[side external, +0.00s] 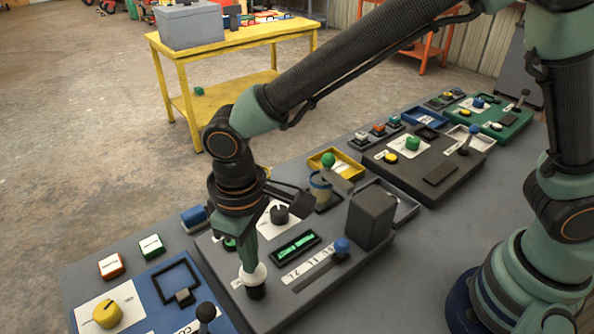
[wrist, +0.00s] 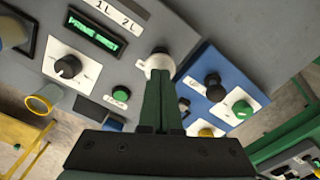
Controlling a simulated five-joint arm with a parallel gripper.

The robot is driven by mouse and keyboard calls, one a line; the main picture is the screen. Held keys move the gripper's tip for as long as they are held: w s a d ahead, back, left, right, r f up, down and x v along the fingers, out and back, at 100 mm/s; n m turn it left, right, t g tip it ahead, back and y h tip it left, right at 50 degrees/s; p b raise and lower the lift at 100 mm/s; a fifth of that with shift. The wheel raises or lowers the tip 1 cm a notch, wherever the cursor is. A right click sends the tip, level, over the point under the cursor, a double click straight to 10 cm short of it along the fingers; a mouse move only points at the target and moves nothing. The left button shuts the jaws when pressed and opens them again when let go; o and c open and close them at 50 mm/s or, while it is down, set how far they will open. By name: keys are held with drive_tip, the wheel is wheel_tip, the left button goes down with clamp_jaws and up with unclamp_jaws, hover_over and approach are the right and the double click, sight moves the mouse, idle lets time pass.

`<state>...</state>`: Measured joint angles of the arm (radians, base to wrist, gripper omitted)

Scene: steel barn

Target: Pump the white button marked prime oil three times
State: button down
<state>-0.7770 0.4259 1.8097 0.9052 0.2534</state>
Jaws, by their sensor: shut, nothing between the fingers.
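The white button (side external: 259,274) is a round white cap on a black collar, near the front edge of the grey control panel (side external: 233,295). It also shows in the wrist view (wrist: 149,66). My gripper (side external: 249,268) is shut and empty, pointing down with its fingertips at the top of the cap. In the wrist view my gripper (wrist: 158,76) covers part of the cap. The tips look touching or very close; I cannot tell whether the cap is pressed down. A small white label beside the button is too small to read. A lit green display (wrist: 96,36) shows text that seems to begin with PRIME.
A lever with a blue ball (side external: 341,246), a black dial (wrist: 68,66) and a green button (wrist: 121,93) sit on the same panel. A tall dark box (side external: 371,218) stands to the right. A blue panel (side external: 160,303) with knobs lies to the left.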

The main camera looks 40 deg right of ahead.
drive_tip(key=shift+f, duration=1.1)
idle(0.3)
drive_tip(key=shift+r, duration=3.8)
drive_tip(key=w+d+r+m+t+y, duration=0.1)
drive_tip(key=d+r, duration=0.3)
drive_tip(key=d, duration=0.4)
drive_tip(key=w+d+r+m+t, duration=0.1)
drive_tip(key=w+d+r+m, duration=0.15)
drive_tip(key=d, duration=0.45)
drive_tip(key=s+d+r+m+t, duration=0.1)
drive_tip(key=s+d, duration=0.1)
drive_tip(key=d, duration=0.5)
drive_tip(key=s+d+r+m+t+h, duration=0.1)
drive_tip(key=s+d+t, duration=0.1)
drive_tip(key=d, duration=0.5)
drive_tip(key=shift+s+d+r+t, duration=0.15)
drive_tip(key=shift+s+d+t, duration=0.15)
drive_tip(key=shift+s, duration=0.2)
